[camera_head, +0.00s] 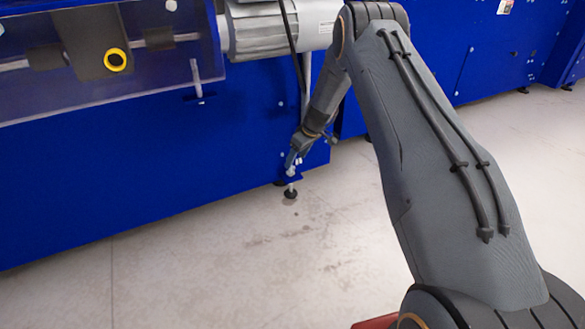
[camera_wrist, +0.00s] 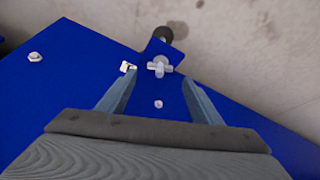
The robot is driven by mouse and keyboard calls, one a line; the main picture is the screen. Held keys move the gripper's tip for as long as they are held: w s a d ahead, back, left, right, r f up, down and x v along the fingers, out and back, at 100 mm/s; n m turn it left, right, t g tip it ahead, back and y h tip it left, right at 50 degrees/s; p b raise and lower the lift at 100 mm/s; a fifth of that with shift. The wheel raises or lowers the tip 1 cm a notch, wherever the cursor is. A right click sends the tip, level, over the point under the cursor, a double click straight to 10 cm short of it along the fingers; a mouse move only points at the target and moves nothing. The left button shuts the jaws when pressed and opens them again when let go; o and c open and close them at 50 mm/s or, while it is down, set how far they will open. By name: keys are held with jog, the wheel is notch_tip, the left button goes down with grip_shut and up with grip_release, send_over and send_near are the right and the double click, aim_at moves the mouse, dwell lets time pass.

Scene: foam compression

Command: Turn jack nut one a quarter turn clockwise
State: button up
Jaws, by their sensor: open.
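A pale metal jack nut (camera_wrist: 160,66) sits on a small blue tab at the corner of the blue machine frame in the wrist view. Its black levelling foot (camera_wrist: 163,33) shows beyond it, and in the head view this foot (camera_head: 290,193) stands on the floor. My gripper (camera_wrist: 158,79) is open, with one fingertip to each side and the nut just ahead between them. I cannot tell whether either finger touches it. In the head view my gripper (camera_head: 292,166) is low at the frame's lower corner, just above the foot, and largely hides the nut.
A small pale fitting (camera_wrist: 128,67) is close by the left fingertip. Bolt heads (camera_wrist: 35,57) and (camera_wrist: 158,104) stand on the blue panel (camera_head: 150,170). The concrete floor (camera_head: 200,270) is clear in front of the machine.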

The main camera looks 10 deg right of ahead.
aim_at(291, 169)
jog(key=b+x, duration=0.2)
jog(key=x, duration=0.3)
jog(key=shift+w+f+b, duration=0.15)
jog(key=shift+f+b, duration=0.1)
jog(key=shift+b, duration=0.05)
jog(key=c, duration=1)
jog(key=shift+a, duration=0.1)
jog(key=shift+c, duration=0.3)
